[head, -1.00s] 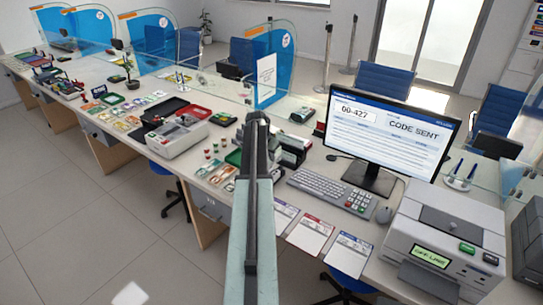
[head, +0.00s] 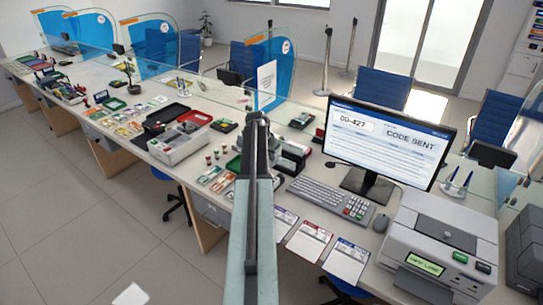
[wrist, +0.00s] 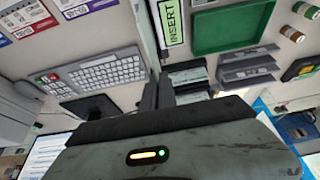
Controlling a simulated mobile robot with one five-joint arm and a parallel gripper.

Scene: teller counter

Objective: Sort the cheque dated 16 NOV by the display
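Three slips with coloured headers lie at the counter's front edge: one beside my arm (head: 283,223), a red-headed one (head: 308,241) and a blue-headed one (head: 346,262). No 16 NOV date can be read. My gripper (head: 258,119) is at the arm's far end, over the counter left of the keyboard.
A grey machine with a lit panel (head: 437,240) stands at right. A green tray (wrist: 234,25), an INSERT label (wrist: 173,22) and dark stacked trays (wrist: 247,66) crowd the wrist view. A cash box (head: 180,142) stands left.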

